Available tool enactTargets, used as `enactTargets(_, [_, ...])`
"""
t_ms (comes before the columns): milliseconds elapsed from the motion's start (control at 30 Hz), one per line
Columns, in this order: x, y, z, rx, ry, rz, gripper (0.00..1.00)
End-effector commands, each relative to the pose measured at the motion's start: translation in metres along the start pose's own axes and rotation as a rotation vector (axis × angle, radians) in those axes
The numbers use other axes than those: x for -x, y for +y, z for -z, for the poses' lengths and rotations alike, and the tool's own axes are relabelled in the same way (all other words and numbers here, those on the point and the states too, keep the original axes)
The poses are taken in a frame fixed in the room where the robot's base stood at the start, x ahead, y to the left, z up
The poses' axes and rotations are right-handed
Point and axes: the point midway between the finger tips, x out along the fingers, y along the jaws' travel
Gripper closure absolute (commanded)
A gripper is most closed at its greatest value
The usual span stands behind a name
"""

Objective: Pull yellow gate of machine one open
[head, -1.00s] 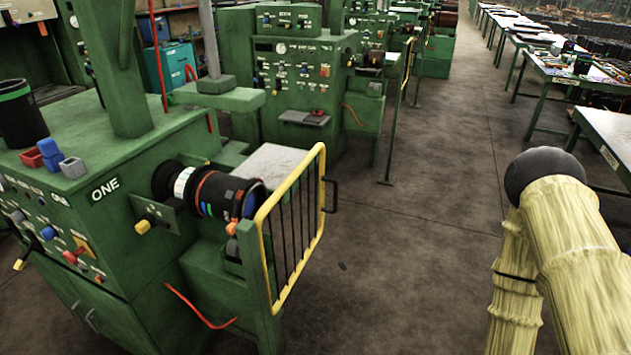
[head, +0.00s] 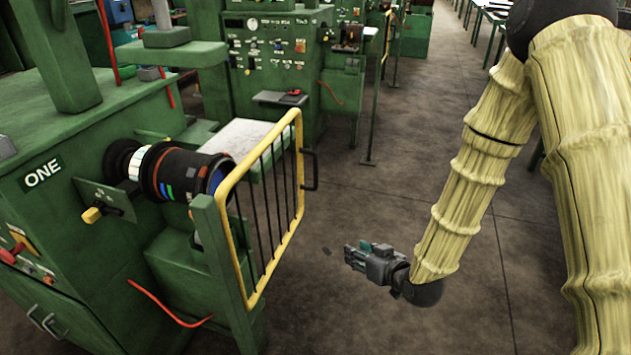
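The yellow gate (head: 272,158) is a yellow tube frame with dark bars. It stands at the front right of green machine one (head: 85,200), next to a green post (head: 215,262), across the end of the dark roller. A black handle (head: 313,170) sticks out from the gate's far upright. My gripper (head: 350,256) is over the floor to the right of the gate, lower in the picture than the handle, pointing left and apart from both. Its fingers are small and close together in view, so I cannot tell whether they are open or shut.
The dark roller (head: 180,172) with coloured marks sits behind the gate on machine one. A red hose (head: 165,305) hangs low on the machine's front. Another green machine (head: 265,60) stands behind. The floor (head: 385,190) right of the gate is clear.

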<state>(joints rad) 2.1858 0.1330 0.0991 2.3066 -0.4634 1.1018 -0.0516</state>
Motion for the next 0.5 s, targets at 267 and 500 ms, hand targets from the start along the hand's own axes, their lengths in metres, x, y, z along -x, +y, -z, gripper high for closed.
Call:
enactTargets(267, [-0.01,-0.023,0.135,0.155,0.365,0.133,0.66])
enactTargets(500, [-0.001,-0.035,0.18,0.206,0.479,0.18,0.66])
